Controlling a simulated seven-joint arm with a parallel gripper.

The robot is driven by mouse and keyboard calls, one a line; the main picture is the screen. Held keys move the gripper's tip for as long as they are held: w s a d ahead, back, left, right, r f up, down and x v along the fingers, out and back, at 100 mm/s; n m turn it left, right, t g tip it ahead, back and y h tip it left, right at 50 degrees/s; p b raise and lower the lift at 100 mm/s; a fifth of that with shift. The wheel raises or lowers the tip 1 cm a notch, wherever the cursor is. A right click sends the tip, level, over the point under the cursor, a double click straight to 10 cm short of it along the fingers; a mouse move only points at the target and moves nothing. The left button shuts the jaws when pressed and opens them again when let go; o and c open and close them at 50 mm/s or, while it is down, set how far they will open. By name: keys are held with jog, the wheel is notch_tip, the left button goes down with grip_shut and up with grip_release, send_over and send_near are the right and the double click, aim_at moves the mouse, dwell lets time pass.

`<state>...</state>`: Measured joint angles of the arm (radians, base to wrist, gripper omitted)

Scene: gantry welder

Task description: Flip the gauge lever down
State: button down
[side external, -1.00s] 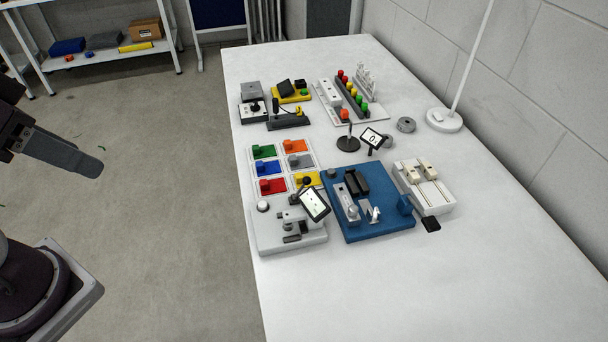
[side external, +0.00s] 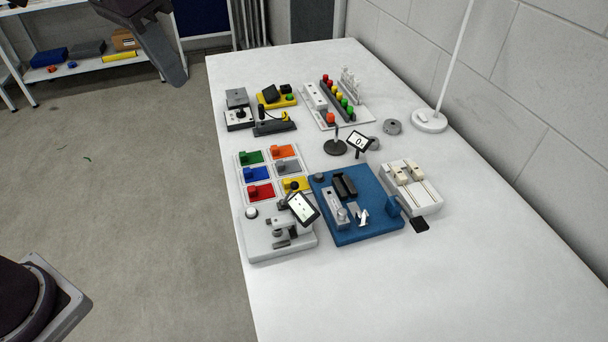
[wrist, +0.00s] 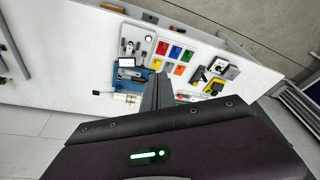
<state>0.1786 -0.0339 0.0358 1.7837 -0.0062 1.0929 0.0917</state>
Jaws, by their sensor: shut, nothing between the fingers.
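A light grey gauge fixture (side external: 278,238) stands at the near left of the table, with a tilted white-screened display (side external: 303,207) on it. A small dark knob (side external: 293,186) shows behind the display; I cannot tell for sure whether it is the lever's end. The fixture also shows in the wrist view (wrist: 131,36), small and far off. My gripper (side external: 178,78) is at the top left of the side view, over the floor beyond the table's left edge, touching nothing. In the wrist view its closed dark fingers (wrist: 158,92) point towards the table, empty.
A blue fixture (side external: 370,233) stands right of the gauge, and a white slider unit (side external: 425,204) beyond it. A panel of coloured blocks (side external: 270,158) lies behind the gauge. A small display stand (side external: 336,148) and a lamp pole (side external: 430,122) rise further back. The near table is clear.

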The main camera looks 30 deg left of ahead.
jog(key=w+d+f+m+g, duration=0.15)
jog(key=w+d+f, duration=0.3)
jog(key=w, duration=0.45)
jog(key=m+g+y, duration=0.1)
jog(key=m, duration=0.2)
send_over(290, 193)
jog(key=w+d, duration=0.5)
jog(key=w, duration=0.1)
notch_tip(290, 193, down, 14)
jog(key=shift+s+a, duration=0.2)
jog(key=shift+a, duration=0.05)
jog(key=shift+g, duration=0.25)
jog(key=f, duration=1)
jog(key=shift+w+a+f, duration=0.1)
jog(key=shift+w+a, duration=0.1)
jog(key=shift+a, duration=0.05)
jog(key=shift+s+a+r, duration=0.3)
jog(key=shift+s+a, duration=0.15)
jog(key=shift+s, duration=0.15)
jog(key=shift+s+a+r, duration=0.3)
jog(key=shift+s+a, duration=0.1)
jog(key=shift+s, duration=0.2)
jog(key=shift+s+a+r, duration=0.1)
jog(key=shift+s+a, duration=0.1)
jog(key=shift+s, duration=0.15)
